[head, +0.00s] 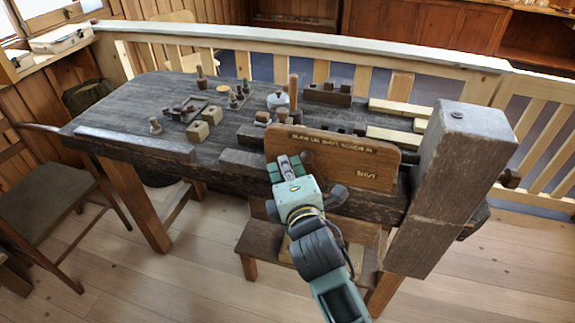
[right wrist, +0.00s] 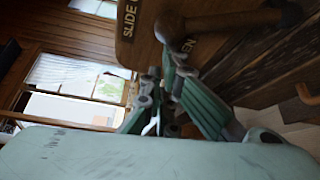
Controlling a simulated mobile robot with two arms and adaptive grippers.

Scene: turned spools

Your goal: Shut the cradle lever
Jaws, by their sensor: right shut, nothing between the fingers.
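The cradle lever shows in the head view as a dark rounded knob (head: 306,157) in front of a wooden sign board (head: 340,147). A dark rounded piece (head: 337,195) shows lower right; the stretch between is hidden behind my gripper. The board reads SHUT at its lower right. In the right wrist view, the lever knob (right wrist: 170,25) lies beside letters ending in "EN", its bar running right. My right gripper (head: 286,167) is shut and empty, just left of the knob. Its fingers (right wrist: 160,90) also show in the wrist view; contact cannot be told. My left gripper is not in view.
The dark workbench (head: 120,110) carries spools, blocks and small trays behind the board. A thick upright timber (head: 465,150) stands right of the board. A wooden stool (head: 262,240) is below, and a chair (head: 40,195) stands at left. A railing runs behind.

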